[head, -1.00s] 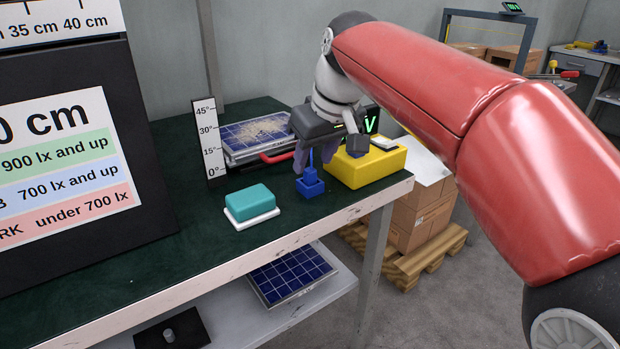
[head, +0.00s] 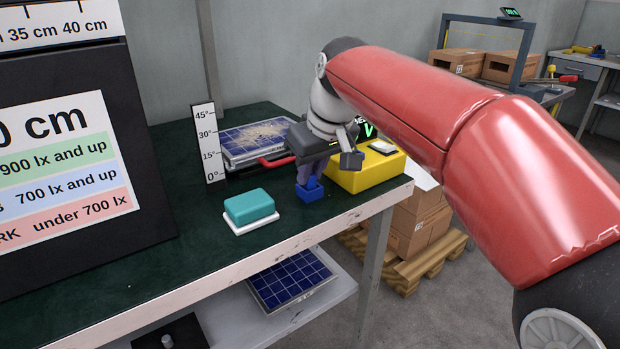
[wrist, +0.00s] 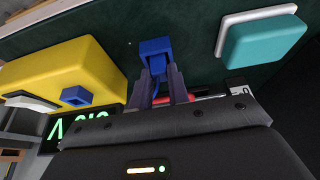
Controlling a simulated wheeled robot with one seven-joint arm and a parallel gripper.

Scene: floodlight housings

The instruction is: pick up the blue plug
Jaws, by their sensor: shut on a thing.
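The fingers hide part of the plug. I cannot tell any gap between the plug and the bench.
A teal block (head: 249,205) on a white base lies left. Behind are a solar panel (head: 250,140) and an angle scale (head: 207,143). The bench front is clear.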

